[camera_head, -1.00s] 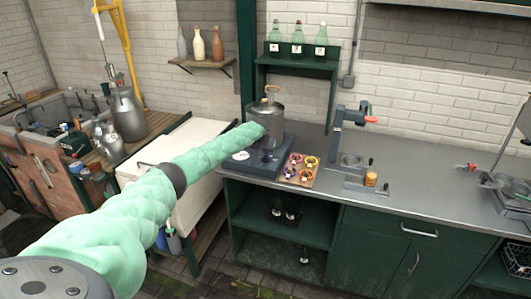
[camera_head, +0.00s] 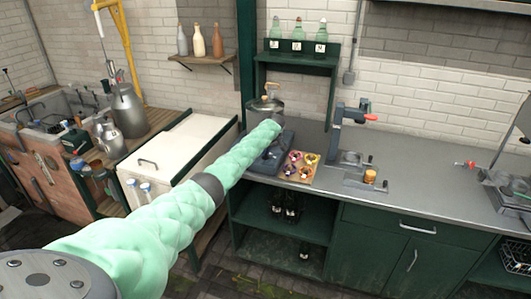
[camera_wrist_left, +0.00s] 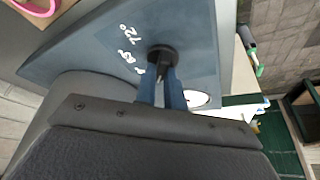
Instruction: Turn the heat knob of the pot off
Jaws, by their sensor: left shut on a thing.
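The metal pot (camera_head: 265,106) stands on a dark blue heater base (camera_head: 281,148) at the left end of the grey counter. My mint-sleeved left arm covers part of both in the head view. In the left wrist view, the black round heat knob (camera_wrist_left: 163,52) sits on the base's blue panel (camera_wrist_left: 190,35), beside white temperature marks that include 72°. My left gripper (camera_wrist_left: 163,78) is shut on the knob, its blue fingers either side of the grip. The knob's exact pointing direction is hard to tell. My right gripper is not in view.
A tray of small colourful items (camera_head: 299,166) lies right of the base. A capping stand (camera_head: 338,130) stands farther right.

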